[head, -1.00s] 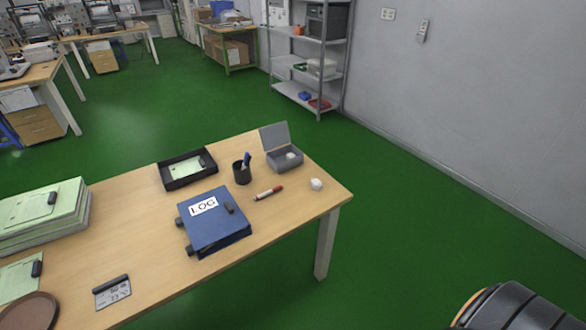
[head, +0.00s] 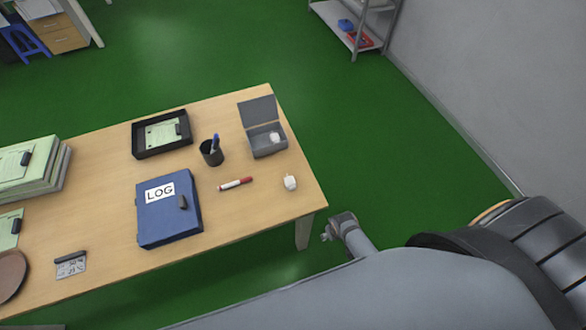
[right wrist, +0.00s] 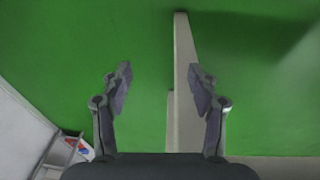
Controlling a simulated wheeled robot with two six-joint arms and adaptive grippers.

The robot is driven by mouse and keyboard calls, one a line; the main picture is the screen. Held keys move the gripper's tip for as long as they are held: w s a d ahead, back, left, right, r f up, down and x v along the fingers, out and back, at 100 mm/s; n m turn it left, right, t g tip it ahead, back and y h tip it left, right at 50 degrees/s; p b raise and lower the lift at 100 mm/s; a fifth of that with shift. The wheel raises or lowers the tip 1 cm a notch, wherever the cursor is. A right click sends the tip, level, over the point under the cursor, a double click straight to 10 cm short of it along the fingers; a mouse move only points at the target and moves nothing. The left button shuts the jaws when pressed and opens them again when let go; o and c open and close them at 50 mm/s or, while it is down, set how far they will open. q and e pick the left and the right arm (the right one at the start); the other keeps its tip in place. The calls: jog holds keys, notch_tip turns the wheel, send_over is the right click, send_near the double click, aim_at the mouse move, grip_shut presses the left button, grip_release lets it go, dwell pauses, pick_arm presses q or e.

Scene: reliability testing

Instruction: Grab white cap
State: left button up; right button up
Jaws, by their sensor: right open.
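A small white cap (head: 290,182) lies on the wooden table (head: 240,270) near its right edge. Another small white piece (head: 275,138) sits inside the open grey box (head: 268,150) behind it. My right gripper (head: 333,232) is low beside the table's right corner, to the right of and in front of the cap, apart from it. In the right wrist view my right gripper (right wrist: 160,80) is open with nothing between its fingers. No cap shows in that view. My left gripper is not in view.
A red and white marker (head: 236,184), a black pen cup (head: 211,153), a blue LOG binder (head: 165,222) and a black tray (head: 140,152) stand left of the cap. A pale upright strip (right wrist: 185,85), perhaps a table leg, is close to my right fingers. Green floor lies beyond.

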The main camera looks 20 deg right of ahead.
jog(key=w+a+r+p, duration=0.1)
jog(key=w+r+p, duration=0.25)
jog(key=r, duration=0.75)
jog(key=w+r+p, duration=0.3)
jog(key=w+r, duration=0.2)
jog(key=r, duration=0.5)
pick_arm(q)
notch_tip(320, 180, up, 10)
jog(key=p, duration=0.2)
pick_arm(e)
jog(key=g, duration=0.2)
send_near(290, 182)
jog(key=f+b, duration=0.2)
jog(key=b, duration=0.1)
jog(key=d+f+b, duration=0.1)
jog(key=b, duration=0.1)
jog(key=shift+s+f+y, duration=0.25)
jog(key=shift+f+y, duration=0.05)
jog(key=shift+y, duration=0.1)
notch_tip(290, 182, down, 6)
jog(key=b, duration=0.7)
jog(key=shift+w+a+r, duration=0.1)
jog(key=shift+r, duration=0.25)
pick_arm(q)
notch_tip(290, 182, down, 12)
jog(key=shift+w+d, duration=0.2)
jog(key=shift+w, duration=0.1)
pick_arm(e)
jog(key=c, duration=0.9)
